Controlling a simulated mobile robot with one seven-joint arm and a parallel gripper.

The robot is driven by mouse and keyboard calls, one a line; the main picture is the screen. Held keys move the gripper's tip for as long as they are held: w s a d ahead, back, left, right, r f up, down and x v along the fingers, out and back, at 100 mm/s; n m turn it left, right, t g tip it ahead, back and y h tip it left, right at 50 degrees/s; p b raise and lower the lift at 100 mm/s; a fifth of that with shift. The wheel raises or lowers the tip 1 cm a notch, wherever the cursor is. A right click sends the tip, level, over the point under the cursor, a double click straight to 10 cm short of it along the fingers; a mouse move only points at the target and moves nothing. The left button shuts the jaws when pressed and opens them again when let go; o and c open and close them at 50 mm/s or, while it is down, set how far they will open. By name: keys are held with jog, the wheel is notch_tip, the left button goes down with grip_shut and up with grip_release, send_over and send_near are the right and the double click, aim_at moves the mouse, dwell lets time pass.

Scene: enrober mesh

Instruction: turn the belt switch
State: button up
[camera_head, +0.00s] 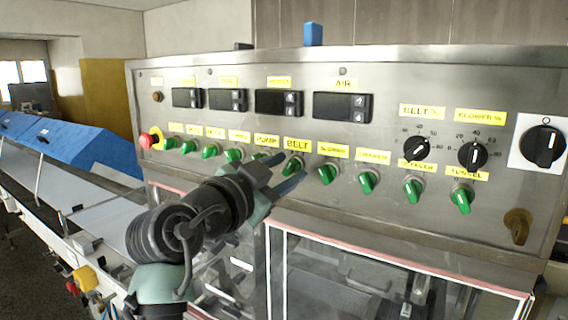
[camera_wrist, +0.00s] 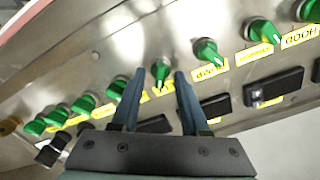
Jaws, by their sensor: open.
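The belt switch (camera_head: 293,166) is a green rotary knob under the yellow BELT label (camera_head: 297,143) in the middle of the panel row. My gripper (camera_head: 292,165) is at the panel with its fingers reaching toward this knob. In the wrist view the picture is turned over, and the belt switch (camera_wrist: 161,70) shows between the open fingertips of my gripper (camera_wrist: 160,74). Its label there is partly hidden by the fingers. I cannot tell whether the fingers touch the knob.
Similar green knobs flank it closely, one to the right (camera_head: 328,173) in the head view. A red emergency button (camera_head: 147,140) is at the panel's left end. Black dials (camera_head: 473,154) and a brass key switch (camera_head: 517,226) are at the right. Glass doors (camera_head: 390,280) lie below.

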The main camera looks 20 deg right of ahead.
grip_shut()
jog(key=shift+n, duration=0.3)
jog(key=n, duration=0.5)
jog(key=n+p, duration=0.1)
jog(key=n, duration=0.5)
dwell(0.4)
jog(key=shift+n, duration=0.3)
dwell(0.3)
grip_release()
